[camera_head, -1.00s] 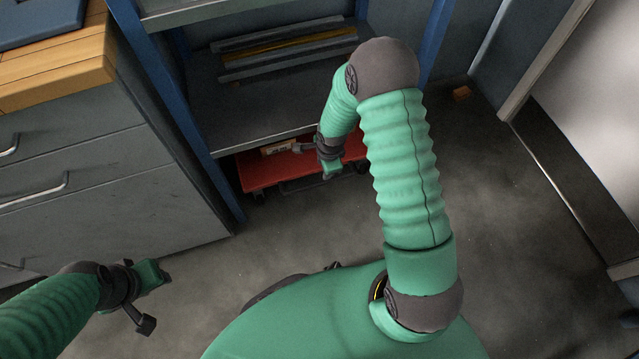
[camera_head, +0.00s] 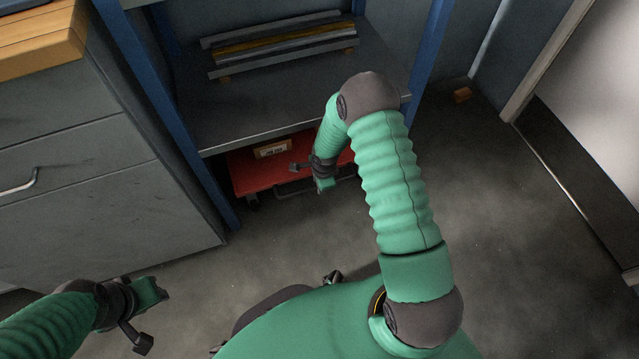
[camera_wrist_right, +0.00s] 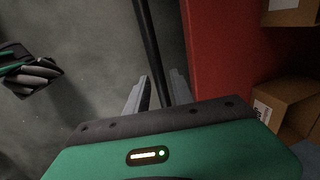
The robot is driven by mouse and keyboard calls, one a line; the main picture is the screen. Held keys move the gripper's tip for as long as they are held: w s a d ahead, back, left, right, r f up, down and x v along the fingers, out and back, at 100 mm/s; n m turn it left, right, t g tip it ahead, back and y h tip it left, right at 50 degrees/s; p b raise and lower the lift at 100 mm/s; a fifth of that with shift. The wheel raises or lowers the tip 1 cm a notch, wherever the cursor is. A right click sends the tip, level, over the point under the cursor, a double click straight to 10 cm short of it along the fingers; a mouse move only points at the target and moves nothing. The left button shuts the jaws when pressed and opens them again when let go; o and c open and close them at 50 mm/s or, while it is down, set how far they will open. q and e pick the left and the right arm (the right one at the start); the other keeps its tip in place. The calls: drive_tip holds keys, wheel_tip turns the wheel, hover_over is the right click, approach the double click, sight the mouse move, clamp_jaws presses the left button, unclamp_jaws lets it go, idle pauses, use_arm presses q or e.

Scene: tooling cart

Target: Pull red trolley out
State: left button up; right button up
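The red trolley (camera_head: 262,178) sits low under the shelf unit, with its front part showing below the bottom shelf. Its dark handle bar (camera_head: 292,190) runs along its front. My right gripper (camera_head: 323,188) is at this handle, in front of the trolley. In the right wrist view the handle bar (camera_wrist_right: 148,40) passes between the two fingers of the right gripper (camera_wrist_right: 160,88), which stand apart with small gaps beside it. The trolley's red side (camera_wrist_right: 215,50) is just right of them. My left gripper (camera_head: 160,290) is at the lower left, away from the trolley; its finger opening is unclear.
A cardboard box (camera_head: 272,149) lies on the trolley; boxes (camera_wrist_right: 288,105) also show in the right wrist view. Blue shelf posts (camera_head: 165,120) flank the trolley. A grey drawer cabinet (camera_head: 90,200) stands left. The floor (camera_head: 270,240) in front is clear up to my base.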

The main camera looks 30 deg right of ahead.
clamp_jaws()
idle(1.2)
